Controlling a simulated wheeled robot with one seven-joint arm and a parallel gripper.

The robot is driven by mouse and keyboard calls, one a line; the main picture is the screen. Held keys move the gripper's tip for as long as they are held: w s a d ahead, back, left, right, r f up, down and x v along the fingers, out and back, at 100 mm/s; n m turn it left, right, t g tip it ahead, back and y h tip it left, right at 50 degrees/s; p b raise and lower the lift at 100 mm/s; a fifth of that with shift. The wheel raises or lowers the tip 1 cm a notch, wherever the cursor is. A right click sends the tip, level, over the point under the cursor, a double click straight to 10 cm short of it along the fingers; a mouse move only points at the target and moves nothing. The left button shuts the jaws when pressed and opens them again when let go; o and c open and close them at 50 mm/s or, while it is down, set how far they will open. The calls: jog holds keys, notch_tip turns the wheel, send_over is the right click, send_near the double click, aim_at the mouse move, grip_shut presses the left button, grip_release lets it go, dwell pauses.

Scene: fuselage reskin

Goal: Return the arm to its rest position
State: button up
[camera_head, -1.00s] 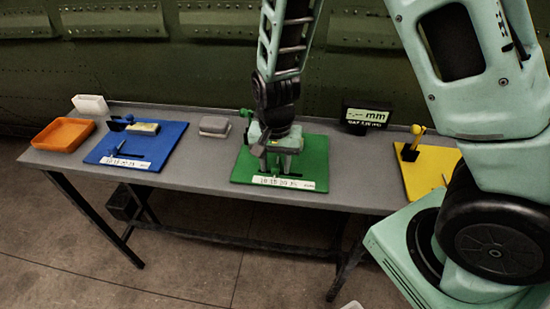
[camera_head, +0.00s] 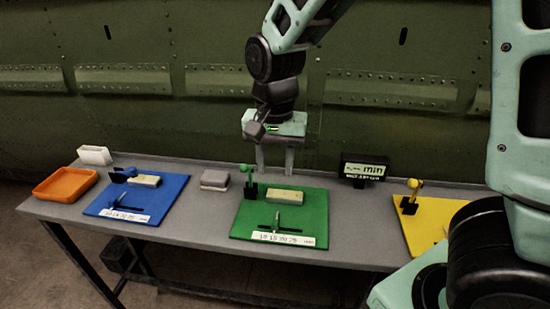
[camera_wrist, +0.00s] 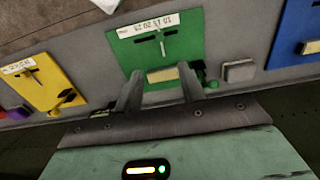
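My gripper (camera_head: 274,160) hangs above the back of the grey table, behind the green mat (camera_head: 312,210), with its fingers pointing down. Its two fingers stand apart with nothing between them. In the wrist view my gripper (camera_wrist: 158,88) also shows spread fingers, with the green mat (camera_wrist: 192,40) beyond them. My arm reaches up from the gripper and out of the top of the head view.
The grey table (camera_head: 205,215) also holds a blue mat (camera_head: 172,192), a yellow mat (camera_head: 432,215), an orange tray (camera_head: 65,184), a white holder (camera_head: 95,155), a grey block (camera_head: 215,179) and a black display (camera_head: 364,170). A riveted green wall (camera_head: 150,90) stands behind.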

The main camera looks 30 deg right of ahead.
jog(key=shift+r, duration=0.25)
dwell(0.3)
